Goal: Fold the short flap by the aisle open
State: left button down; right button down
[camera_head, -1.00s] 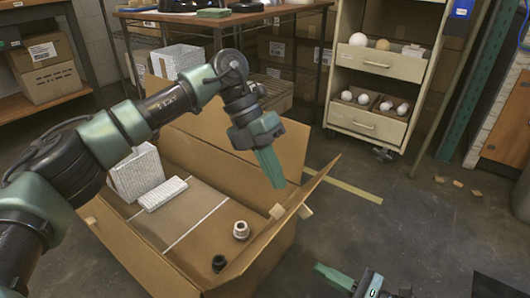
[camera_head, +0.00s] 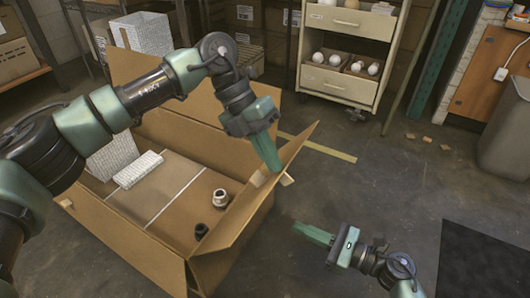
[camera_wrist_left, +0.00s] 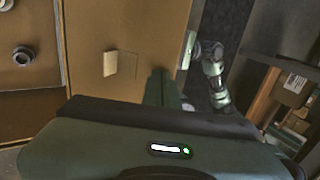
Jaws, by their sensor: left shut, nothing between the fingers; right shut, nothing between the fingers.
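The open cardboard box (camera_head: 130,235) stands on the floor. Its right-hand flap (camera_head: 240,208) is raised and leans outward, with a small tan tab (camera_head: 287,180) at its edge. I cannot tell for sure that this is the short aisle flap. My left gripper (camera_head: 276,168) is shut and empty, pointing down over the right side of the box, close to that flap; contact is unclear. In the left wrist view its fingers (camera_wrist_left: 163,86) lie beside a brown panel (camera_wrist_left: 90,45) bearing a tan tab (camera_wrist_left: 120,65). My right gripper (camera_head: 300,229) is shut and empty, low over the floor outside the box.
A drawer cabinet (camera_head: 340,88) with round bulbs stands behind. A dark mat (camera_head: 485,262) lies at right; the floor between is mostly clear.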

jog(key=c, duration=2.2)
grip_release()
jog(key=c, duration=1.6)
grip_release()
